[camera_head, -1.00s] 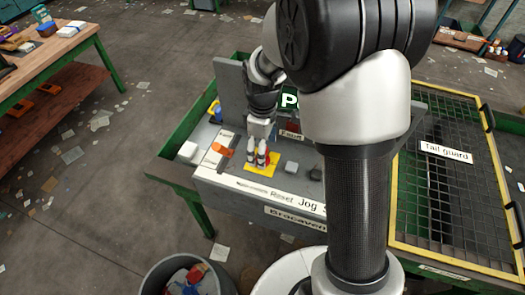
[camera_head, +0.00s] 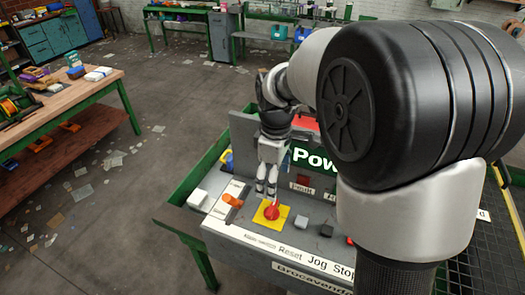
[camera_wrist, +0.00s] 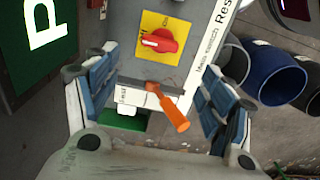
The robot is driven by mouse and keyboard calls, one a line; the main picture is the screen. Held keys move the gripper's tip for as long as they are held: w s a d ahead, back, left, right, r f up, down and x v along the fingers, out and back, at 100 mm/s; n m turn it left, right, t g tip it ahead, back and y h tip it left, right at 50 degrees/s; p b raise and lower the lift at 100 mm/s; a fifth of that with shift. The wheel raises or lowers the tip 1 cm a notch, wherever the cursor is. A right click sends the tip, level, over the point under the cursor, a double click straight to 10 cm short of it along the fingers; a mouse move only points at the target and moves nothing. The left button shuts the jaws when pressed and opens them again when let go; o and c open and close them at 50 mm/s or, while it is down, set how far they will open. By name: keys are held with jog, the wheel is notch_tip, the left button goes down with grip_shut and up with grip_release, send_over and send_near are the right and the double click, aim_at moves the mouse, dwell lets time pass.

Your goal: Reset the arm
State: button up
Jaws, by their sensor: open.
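My gripper (camera_head: 268,186) is open and empty above the grey control panel (camera_head: 228,213), just behind the red knob (camera_head: 271,211) on its yellow plate (camera_head: 260,221). In the wrist view my two blue-padded fingers (camera_wrist: 155,95) stand wide apart. The red knob (camera_wrist: 161,40) and the orange lever (camera_wrist: 174,112) show between and beyond them. In the head view the orange lever (camera_head: 232,201) lies left of the knob. The panel's front edge carries Reset, Jog and Stop labels. My own arm hides the panel's right part.
A workbench (camera_head: 105,85) with tools and boxes stands at the left. A green-framed stand carries the panel. A mesh guard (camera_head: 490,245) lies at the right. In the wrist view several bins (camera_wrist: 272,72) stand at the right. The floor between has scattered paper.

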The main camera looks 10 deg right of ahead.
jog(key=s+m+t+b, duration=0.4)
jog(key=s+m+b, duration=0.5)
jog(key=s, duration=1.3)
jog(key=shift+m+t, duration=0.3)
jog(key=shift+m, duration=0.7)
jog(key=shift+s+a+f, duration=0.1)
